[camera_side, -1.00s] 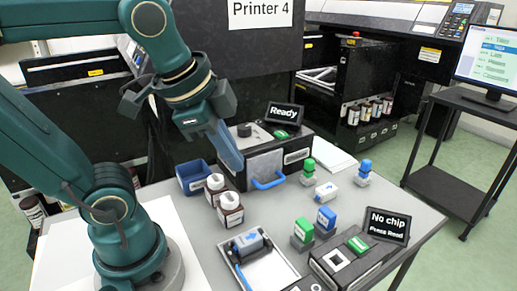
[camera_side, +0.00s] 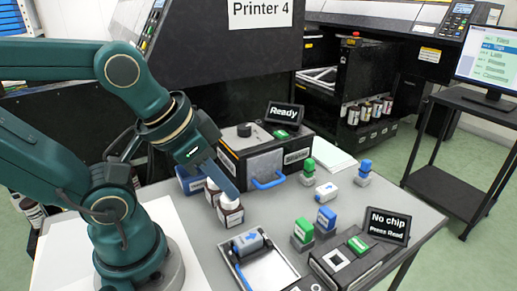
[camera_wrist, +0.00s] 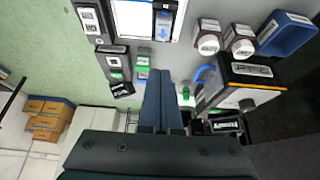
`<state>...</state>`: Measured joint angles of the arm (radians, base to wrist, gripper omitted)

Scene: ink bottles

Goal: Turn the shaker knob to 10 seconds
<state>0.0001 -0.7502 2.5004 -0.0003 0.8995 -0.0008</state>
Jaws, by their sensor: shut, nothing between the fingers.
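The shaker (camera_side: 265,160) is a black and grey box with a blue handle on its front. Its dark round knob (camera_side: 244,130) stands on the top, left of a green button (camera_side: 281,134) and a sign reading "Ready" (camera_side: 285,112). The knob's setting is too small to read. In the wrist view the shaker (camera_wrist: 240,72) is right of my fingers, with the knob (camera_wrist: 247,104) on its top. My gripper (camera_side: 232,195) is shut and empty, pointing down to the right, left of the shaker's front and overlapping the bottles in the side view. The fingers also show in the wrist view (camera_wrist: 160,75).
Two white-capped brown bottles (camera_side: 230,216) and a blue bin (camera_side: 187,182) stand left of the shaker. A tray (camera_side: 272,275) holds a blue-labelled item. A chip reader with a "No chip" sign (camera_side: 387,225) and green and blue blocks are at the right front.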

